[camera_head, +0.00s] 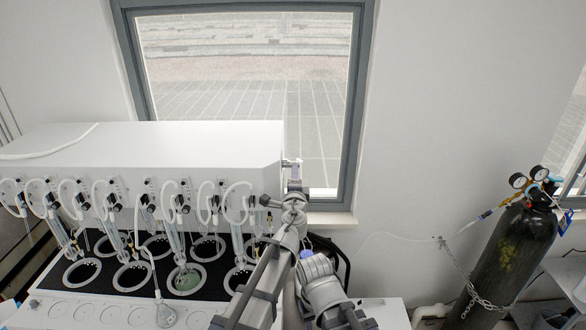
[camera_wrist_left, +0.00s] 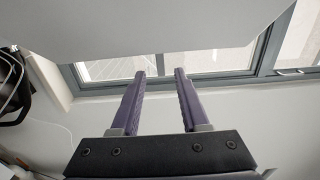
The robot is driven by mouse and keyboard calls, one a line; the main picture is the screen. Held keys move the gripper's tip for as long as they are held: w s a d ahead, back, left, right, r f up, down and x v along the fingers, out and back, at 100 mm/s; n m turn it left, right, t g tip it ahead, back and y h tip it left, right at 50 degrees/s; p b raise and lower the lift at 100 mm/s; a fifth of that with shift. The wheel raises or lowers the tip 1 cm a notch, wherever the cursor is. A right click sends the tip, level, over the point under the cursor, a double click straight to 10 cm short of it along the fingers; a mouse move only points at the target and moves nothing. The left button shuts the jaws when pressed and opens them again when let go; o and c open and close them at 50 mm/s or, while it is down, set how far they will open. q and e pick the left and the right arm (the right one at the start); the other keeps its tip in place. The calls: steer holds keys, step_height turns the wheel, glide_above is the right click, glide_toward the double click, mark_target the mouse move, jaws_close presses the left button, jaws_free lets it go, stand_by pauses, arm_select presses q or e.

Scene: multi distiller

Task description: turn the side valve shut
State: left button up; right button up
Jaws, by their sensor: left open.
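The white multi distiller (camera_head: 180,145) stands on the left in the head view, with a row of black knobs and glass tubes along its front. My left gripper (camera_head: 293,188) is at the right end of its housing, seen from behind. In the left wrist view the left gripper (camera_wrist_left: 160,74) is open, with two purple fingers apart and nothing between them. A pale housing surface (camera_wrist_left: 150,25) is above the fingertips. A small grey fitting shows at the housing's right end, but I cannot tell whether it is the side valve or part of my gripper. The right gripper is not in view.
A window (camera_head: 245,90) is behind the distiller. A dark gas cylinder (camera_head: 512,255) with gauges and a chain stands at the right against the wall. Black looped cables (camera_wrist_left: 12,85) show at the left in the wrist view. The wall between window and cylinder is mostly clear.

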mark_target(291, 165)
arm_select(q)
steer(key=w, duration=0.4)
steer(key=shift+s, duration=0.2)
steer(key=shift+c, duration=0.5)
jaws_close()
